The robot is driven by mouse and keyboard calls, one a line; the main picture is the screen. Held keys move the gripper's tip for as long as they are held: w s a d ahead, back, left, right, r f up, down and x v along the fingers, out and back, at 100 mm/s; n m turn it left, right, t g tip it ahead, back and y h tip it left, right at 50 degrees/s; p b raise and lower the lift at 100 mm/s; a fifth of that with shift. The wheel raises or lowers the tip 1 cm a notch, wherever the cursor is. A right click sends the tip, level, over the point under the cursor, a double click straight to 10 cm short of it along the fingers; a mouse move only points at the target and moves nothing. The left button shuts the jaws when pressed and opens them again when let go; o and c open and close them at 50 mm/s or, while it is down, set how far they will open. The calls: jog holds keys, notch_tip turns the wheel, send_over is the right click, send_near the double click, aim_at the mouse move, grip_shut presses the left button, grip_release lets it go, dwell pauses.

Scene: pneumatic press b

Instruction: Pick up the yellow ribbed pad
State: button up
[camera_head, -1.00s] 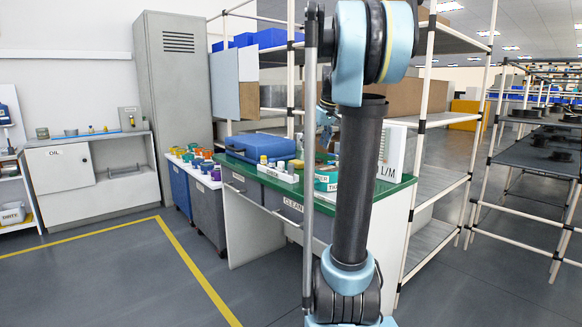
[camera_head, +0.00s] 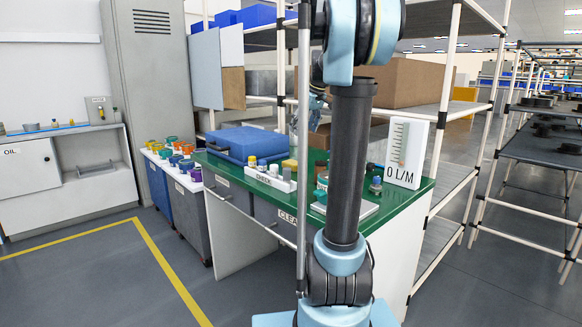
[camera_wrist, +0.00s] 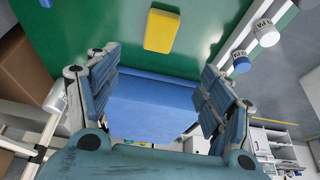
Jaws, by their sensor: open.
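The yellow pad (camera_wrist: 161,31) lies on the green bench top in the wrist view, beyond and above my fingertips in the picture. Its ribs are too small to make out. A yellow block (camera_head: 289,165) that looks like the same pad shows behind the white CHECK tray in the head view. My gripper (camera_wrist: 158,62) is open and empty, its two fingers spread left and right. The pad is apart from the fingers.
A blue case (camera_head: 240,142) lies on the green bench (camera_head: 407,193); it also shows between my fingers in the wrist view (camera_wrist: 150,105). The white CHECK tray (camera_head: 268,179) holds small capped bottles. A 0 L/M gauge board (camera_head: 406,150) stands at right. Shelving stands behind.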

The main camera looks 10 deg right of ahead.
send_over(293, 162)
jog(key=s, duration=0.2)
jog(key=f, duration=1)
jog(key=shift+d+f, duration=0.2)
jog(key=shift+d, duration=0.2)
jog(key=shift+d+x, duration=0.1)
jog(key=shift+x, duration=1.25)
jog(key=shift+d+x, duration=0.15)
jog(key=shift+x, duration=1.15)
jog(key=shift+s, duration=0.1)
jog(key=c, duration=1.2)
jog(key=shift+c, duration=0.2)
notch_tip(293, 162, up, 10)
